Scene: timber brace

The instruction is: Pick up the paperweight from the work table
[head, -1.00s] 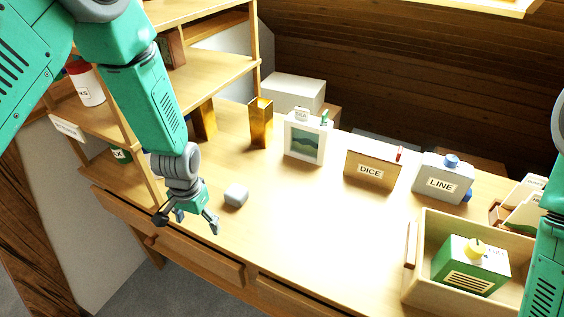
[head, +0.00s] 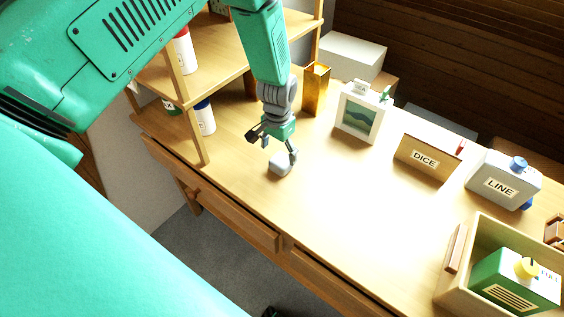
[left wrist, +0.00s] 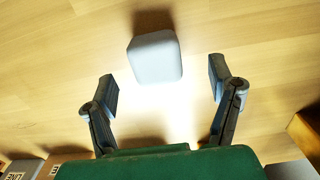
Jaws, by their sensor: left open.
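The paperweight, a small grey-white rounded block (head: 281,163), lies on the work table (head: 340,200) near its front left part. It also shows in the left wrist view as a pale block (left wrist: 155,57), centred slightly left and just beyond the fingertips. My left gripper (head: 271,146) is open and empty above the table, close over the paperweight. In the left wrist view its two fingers (left wrist: 163,80) stand apart, with the block ahead of the gap between them. In the head view the gripper hides part of the block's top. My right gripper is not in view.
A shelf unit (head: 215,70) with jars stands left of the gripper. A brass holder (head: 315,90), a picture frame (head: 359,113), a DICE box (head: 428,163) and a LINE container (head: 502,180) line the back. The table's middle is clear.

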